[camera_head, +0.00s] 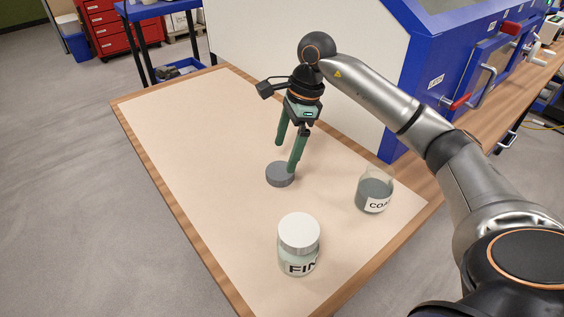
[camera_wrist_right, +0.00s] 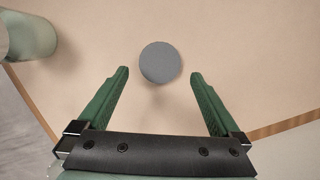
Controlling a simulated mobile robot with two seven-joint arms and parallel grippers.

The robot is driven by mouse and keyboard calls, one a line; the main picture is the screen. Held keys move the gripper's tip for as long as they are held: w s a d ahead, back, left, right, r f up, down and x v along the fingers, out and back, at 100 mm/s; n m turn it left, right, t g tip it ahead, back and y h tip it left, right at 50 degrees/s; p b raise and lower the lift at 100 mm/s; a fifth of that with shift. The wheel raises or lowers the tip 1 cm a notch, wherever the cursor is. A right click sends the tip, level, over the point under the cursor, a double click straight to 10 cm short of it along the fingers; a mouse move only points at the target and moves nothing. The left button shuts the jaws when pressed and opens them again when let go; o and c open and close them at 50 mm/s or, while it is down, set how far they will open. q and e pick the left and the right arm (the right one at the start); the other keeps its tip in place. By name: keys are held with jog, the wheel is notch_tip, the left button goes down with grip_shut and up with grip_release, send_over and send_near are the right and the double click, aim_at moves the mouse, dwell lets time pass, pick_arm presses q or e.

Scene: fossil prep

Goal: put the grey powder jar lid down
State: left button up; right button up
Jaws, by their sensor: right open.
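The grey jar lid (camera_head: 280,175) lies flat on the pale mat of the table. In the right wrist view the lid (camera_wrist_right: 160,62) sits just beyond the fingertips, centred between them and apart from both. My right gripper (camera_head: 286,160) is open and empty, pointing down over the lid; its green fingers also show in the right wrist view (camera_wrist_right: 159,75). The open glass jar marked "COA" (camera_head: 374,192) holds grey powder and stands to the right of the lid. My left gripper is in neither view.
A blue-framed cabinet (camera_head: 420,75) borders the table at the back right. The mat left of the lid is clear.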

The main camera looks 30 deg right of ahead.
jog(key=v, duration=0.6)
jog(key=shift+r, duration=0.4)
jog(key=shift+s+d, duration=0.1)
